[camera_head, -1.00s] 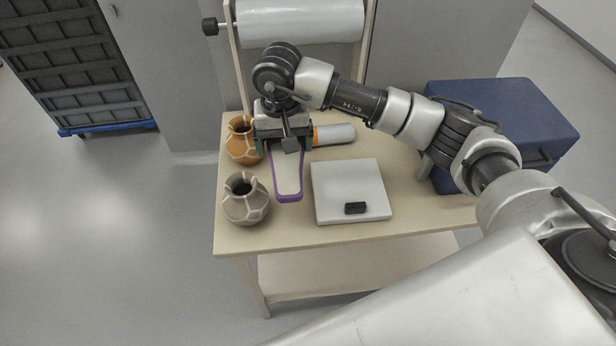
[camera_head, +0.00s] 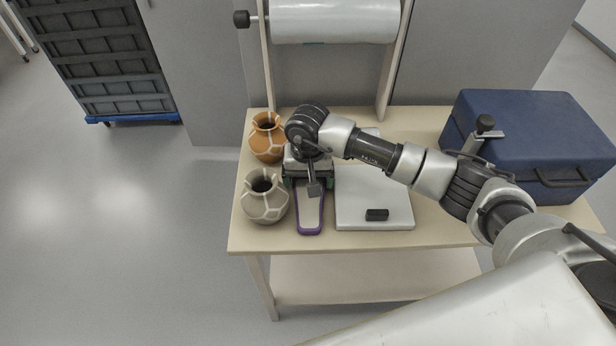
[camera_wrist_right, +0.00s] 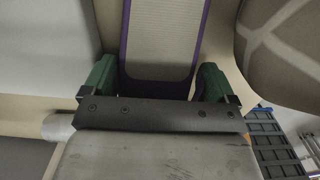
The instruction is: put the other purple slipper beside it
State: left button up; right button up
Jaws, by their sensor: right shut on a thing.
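A slipper with a purple rim and a pale ribbed insole (camera_head: 309,214) lies lengthwise between the grey pot and the white scale-like slab, one end toward the table's front edge. My right gripper (camera_head: 308,180) is shut on its far end, from above. In the right wrist view the green fingers of this gripper (camera_wrist_right: 155,82) stand on either side of the slipper's rounded end (camera_wrist_right: 163,45). I cannot tell whether the slipper touches the table. A second purple slipper is not visible. My left gripper is out of view.
A grey pot with pale seams (camera_head: 265,197) stands close left of the slipper, an orange one (camera_head: 267,138) behind it. The white slab (camera_head: 355,212) with a black block (camera_head: 377,215) is close right. A blue case (camera_head: 530,135) stands on the table's right.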

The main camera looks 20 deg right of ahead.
jog(key=shift+f, duration=0.1)
jog(key=shift+f, duration=0.15)
jog(key=o, duration=0.7)
